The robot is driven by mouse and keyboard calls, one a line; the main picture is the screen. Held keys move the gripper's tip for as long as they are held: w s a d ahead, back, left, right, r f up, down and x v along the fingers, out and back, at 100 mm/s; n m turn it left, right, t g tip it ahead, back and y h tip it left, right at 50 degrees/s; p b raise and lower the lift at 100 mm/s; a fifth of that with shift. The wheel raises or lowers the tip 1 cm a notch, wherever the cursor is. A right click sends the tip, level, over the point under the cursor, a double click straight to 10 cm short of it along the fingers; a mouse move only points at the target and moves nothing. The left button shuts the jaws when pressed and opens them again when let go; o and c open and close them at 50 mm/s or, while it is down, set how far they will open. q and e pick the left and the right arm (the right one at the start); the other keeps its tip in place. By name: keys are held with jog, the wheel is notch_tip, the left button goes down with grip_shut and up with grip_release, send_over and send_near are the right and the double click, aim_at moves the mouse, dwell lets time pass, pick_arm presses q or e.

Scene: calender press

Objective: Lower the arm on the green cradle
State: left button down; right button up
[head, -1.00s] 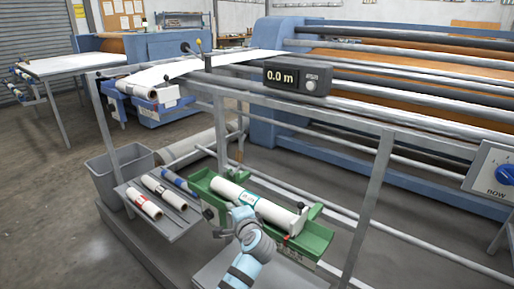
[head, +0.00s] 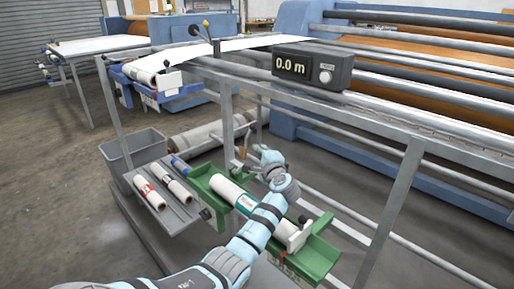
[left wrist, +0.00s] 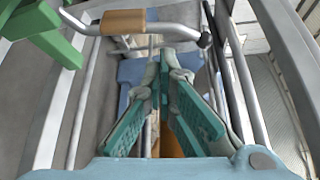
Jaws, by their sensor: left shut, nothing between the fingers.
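The green cradle (head: 318,258) stands low in the middle of the head view with a white roll (head: 226,189) lying in it. A metal arm with a tan grip (head: 243,152) stands up near the cradle's far end. In the left wrist view the tan grip (left wrist: 123,22) and its metal bar (left wrist: 172,32) cross just beyond my fingertips, with green metal (left wrist: 40,28) at upper left. My left gripper (head: 268,160) is to the right of the grip in the head view. It also shows in the wrist view (left wrist: 172,65), shut and empty. Contact with the bar is unclear. My right gripper is out of view.
A grey shelf (head: 182,217) with rolls sits left of the cradle, by a grey bin (head: 130,150). A frame post (head: 400,200) stands to the right. A meter display (head: 311,67) is above. My forearm hides part of the cradle.

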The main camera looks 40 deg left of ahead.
aim_at(245, 149)
pick_arm(q)
jog(key=b+x, duration=0.1)
jog(key=x, duration=0.4)
jog(key=shift+w+f+b, duration=0.15)
jog(key=shift+b, duration=0.15)
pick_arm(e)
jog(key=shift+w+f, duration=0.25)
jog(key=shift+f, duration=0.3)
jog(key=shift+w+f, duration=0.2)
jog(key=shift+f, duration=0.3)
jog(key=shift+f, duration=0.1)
pick_arm(q)
jog(key=shift+s+r+n, duration=0.2)
jog(key=shift+s+n, duration=0.1)
